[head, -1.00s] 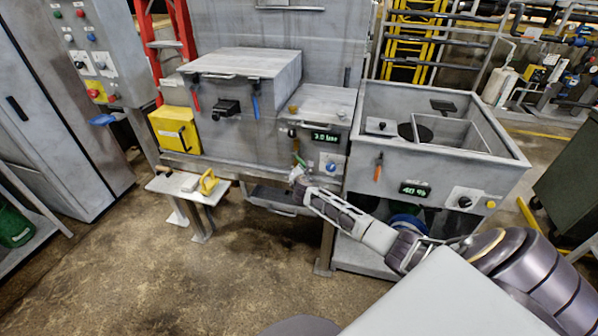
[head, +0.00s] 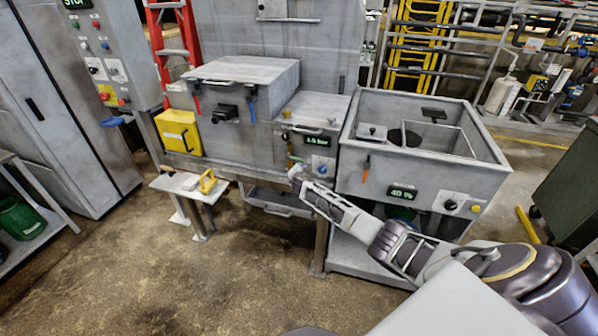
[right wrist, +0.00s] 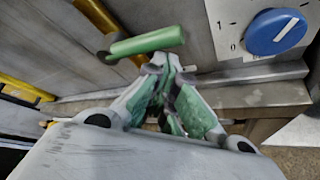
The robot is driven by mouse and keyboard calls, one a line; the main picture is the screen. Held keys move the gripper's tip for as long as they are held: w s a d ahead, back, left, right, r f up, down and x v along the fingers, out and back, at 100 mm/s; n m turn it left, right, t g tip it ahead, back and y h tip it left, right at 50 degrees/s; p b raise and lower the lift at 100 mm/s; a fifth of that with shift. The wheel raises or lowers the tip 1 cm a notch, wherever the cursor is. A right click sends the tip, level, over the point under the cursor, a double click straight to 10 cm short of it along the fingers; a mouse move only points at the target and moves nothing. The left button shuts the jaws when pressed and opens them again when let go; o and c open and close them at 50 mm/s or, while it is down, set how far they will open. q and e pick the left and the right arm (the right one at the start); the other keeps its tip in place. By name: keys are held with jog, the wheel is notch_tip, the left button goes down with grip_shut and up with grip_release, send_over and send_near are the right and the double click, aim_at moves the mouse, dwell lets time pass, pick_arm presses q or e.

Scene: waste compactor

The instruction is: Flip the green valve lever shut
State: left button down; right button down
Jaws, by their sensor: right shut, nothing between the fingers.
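The green valve lever (right wrist: 148,42) lies nearly level across the right wrist view, its right end slightly higher. In the head view the lever (head: 294,158) is a small green bar on the front of the middle unit, below the pressure display (head: 317,140). My right gripper (right wrist: 166,68) is shut and empty, its fingertips close under the right part of the lever; I cannot tell whether they touch it. In the head view the right gripper (head: 295,172) is at the valve and partly covers that area. My left gripper is not in view.
A blue knob (right wrist: 276,31) on a white plate is to the right of the lever. A yellow box (head: 178,132) hangs at the left. An orange lever (head: 366,168) is on the right bin's front. A small stand (head: 190,186) is at lower left; open floor lies before it.

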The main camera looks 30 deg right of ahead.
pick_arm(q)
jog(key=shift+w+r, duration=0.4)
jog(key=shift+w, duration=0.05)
pick_arm(e)
jog(key=shift+d+r, duration=0.15)
jog(key=shift+r, duration=0.3)
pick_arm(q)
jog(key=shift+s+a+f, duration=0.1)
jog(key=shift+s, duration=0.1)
pick_arm(e)
jog(key=shift+f, duration=0.1)
